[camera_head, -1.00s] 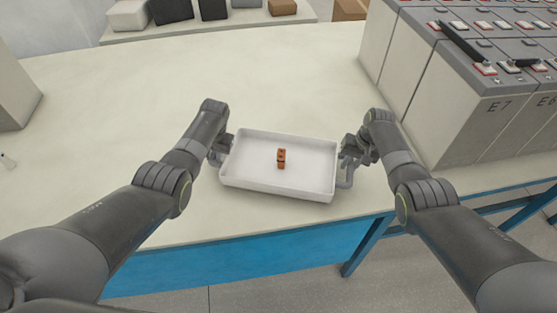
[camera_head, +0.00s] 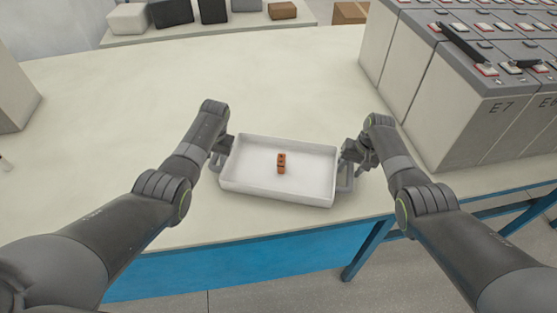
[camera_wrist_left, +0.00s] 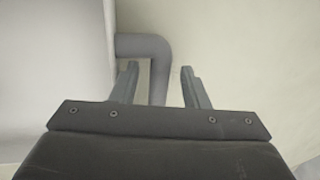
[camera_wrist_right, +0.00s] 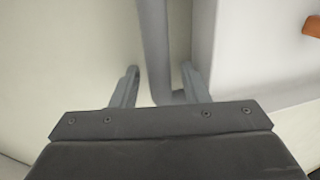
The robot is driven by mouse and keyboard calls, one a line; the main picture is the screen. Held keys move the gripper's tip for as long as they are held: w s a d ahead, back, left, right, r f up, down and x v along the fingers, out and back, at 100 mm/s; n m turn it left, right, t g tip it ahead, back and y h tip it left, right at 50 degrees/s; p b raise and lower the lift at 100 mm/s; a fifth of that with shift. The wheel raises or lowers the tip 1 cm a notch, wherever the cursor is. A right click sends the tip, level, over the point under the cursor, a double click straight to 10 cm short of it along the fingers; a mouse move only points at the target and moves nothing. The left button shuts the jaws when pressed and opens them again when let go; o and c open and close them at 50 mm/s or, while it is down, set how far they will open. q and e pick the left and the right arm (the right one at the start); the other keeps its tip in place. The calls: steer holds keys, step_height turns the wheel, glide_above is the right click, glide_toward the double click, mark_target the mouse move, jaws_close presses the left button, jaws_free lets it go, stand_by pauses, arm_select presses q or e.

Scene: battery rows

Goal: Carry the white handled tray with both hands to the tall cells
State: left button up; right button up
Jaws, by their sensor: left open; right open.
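The white handled tray (camera_head: 275,194) is on the cream tabletop near its front edge, with a small orange-brown piece (camera_head: 281,163) inside. The tray's left grey handle (camera_wrist_left: 150,46) passes between the open fingers of my left gripper (camera_wrist_left: 160,85). In the right wrist view, the right handle (camera_wrist_right: 154,45) runs between the open fingers of my right gripper (camera_wrist_right: 158,85). I cannot tell whether any finger touches a handle. The tall grey cells, one marked E7 (camera_head: 465,130), stand at the right with red-and-white terminals on top.
A shelf (camera_head: 215,27) at the back holds dark and light blocks and a brown box (camera_head: 283,10). A grey block (camera_head: 12,95) stands at the far left. The blue front edge (camera_head: 240,265) is close.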

arm_select(q)
step_height(320, 180, up, 10)
steer(key=d, duration=0.2)
steer(key=shift+s, duration=0.15)
arm_select(e)
step_height(320, 180, up, 12)
steer(key=d, duration=0.2)
steer(key=shift+s+d, duration=0.15)
arm_select(q)
steer(key=shift+r, duration=0.1)
arm_select(e)
steer(key=shift+f, duration=0.1)
arm_select(q)
steer(key=shift+a+p, duration=1.6)
steer(key=shift+a, duration=1.4)
arm_select(e)
steer(key=shift+r, duration=1.6)
steer(key=shift+d, duration=0.15)
